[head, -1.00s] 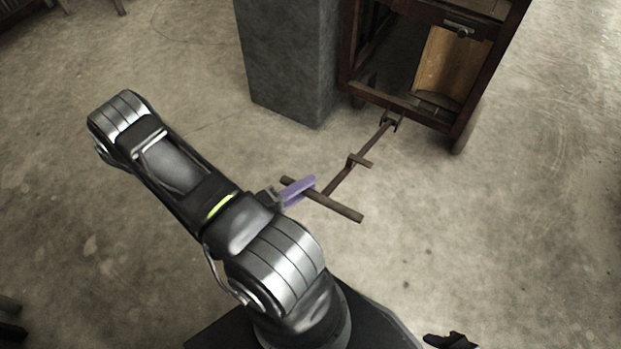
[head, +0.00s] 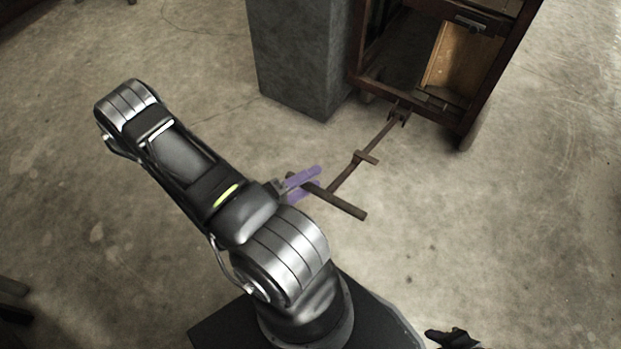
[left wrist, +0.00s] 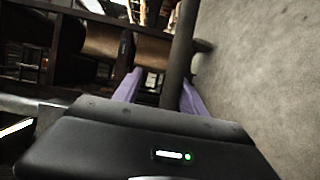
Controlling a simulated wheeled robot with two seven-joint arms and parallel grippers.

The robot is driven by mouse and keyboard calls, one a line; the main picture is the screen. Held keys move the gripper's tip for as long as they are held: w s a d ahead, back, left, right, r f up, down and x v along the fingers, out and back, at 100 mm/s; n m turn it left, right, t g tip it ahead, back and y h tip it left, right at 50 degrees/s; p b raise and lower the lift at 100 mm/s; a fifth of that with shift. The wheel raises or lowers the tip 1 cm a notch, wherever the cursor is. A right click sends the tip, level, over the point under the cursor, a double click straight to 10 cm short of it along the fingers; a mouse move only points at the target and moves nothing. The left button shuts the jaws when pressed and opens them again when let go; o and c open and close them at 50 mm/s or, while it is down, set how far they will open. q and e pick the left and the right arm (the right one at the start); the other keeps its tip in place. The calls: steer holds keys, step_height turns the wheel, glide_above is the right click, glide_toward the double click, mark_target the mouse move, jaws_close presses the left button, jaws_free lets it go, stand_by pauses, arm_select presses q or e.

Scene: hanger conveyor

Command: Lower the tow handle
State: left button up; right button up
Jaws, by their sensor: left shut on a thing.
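The tow handle is a thin dark rod (head: 376,144) running from the cart's lower frame toward me, with a brown crossbar (head: 345,204) at its near end. The crossbar is above the floor; its exact height is hard to judge. My left gripper (head: 303,186) has purple fingers shut on the crossbar left of where the rod meets it. In the left wrist view the bar (left wrist: 180,55) passes between the two purple fingers (left wrist: 162,95).
The dark wooden cart (head: 410,102) stands at the top right, with a light wooden panel inside. A grey square pillar (head: 303,60) stands close to its left. The concrete floor is clear around the handle and to the right.

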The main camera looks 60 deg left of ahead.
arm_select(q)
steer(key=s+p, duration=0.1)
steer(key=s, duration=0.6)
steer(key=shift+s+r, duration=0.25)
steer(key=shift+s, duration=0.05)
stand_by(0.3)
